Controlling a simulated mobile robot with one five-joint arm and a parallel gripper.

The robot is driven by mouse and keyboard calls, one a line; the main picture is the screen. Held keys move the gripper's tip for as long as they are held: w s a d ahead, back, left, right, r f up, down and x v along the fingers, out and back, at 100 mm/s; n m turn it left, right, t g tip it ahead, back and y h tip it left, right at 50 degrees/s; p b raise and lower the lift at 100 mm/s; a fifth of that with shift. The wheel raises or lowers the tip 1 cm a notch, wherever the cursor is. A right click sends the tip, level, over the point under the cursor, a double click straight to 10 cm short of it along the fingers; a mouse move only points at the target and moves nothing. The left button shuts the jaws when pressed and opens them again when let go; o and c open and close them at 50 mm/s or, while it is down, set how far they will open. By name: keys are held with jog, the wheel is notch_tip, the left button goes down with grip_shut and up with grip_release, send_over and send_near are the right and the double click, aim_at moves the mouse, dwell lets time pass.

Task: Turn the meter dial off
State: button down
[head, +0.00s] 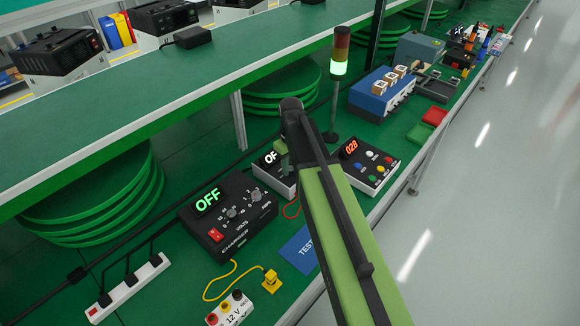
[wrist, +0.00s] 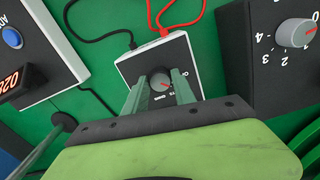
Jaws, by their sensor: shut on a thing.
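The meter (head: 289,187) is a small white box on the green bench, partly hidden by my arm. The visible part of its display reads "OF" in white. In the wrist view the meter (wrist: 190,52) shows a round grey dial (wrist: 161,82) with a small red mark and print around it. My gripper (wrist: 162,93) has one green finger on each side of the dial and is shut on it. In the head view my gripper (head: 283,150) is over the meter, and its fingertips are mostly hidden.
A black charger (head: 228,212) showing "OFF" stands close left of the meter. A button box (head: 368,165) with a red display stands close right, and a signal lamp (head: 339,60) lit green rises behind. Red and black leads (wrist: 130,40) plug into the meter.

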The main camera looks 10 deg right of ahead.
aim_at(291, 169)
jog(key=n, duration=0.6)
jog(key=shift+s, duration=0.1)
jog(key=shift+n, duration=0.3)
dwell(0.3)
jog(key=c, duration=1)
grip_release()
jog(key=shift+c, duration=0.2)
notch_tip(291, 169, up, 17)
jog(key=p, duration=1.7)
jog(key=shift+r, duration=0.15)
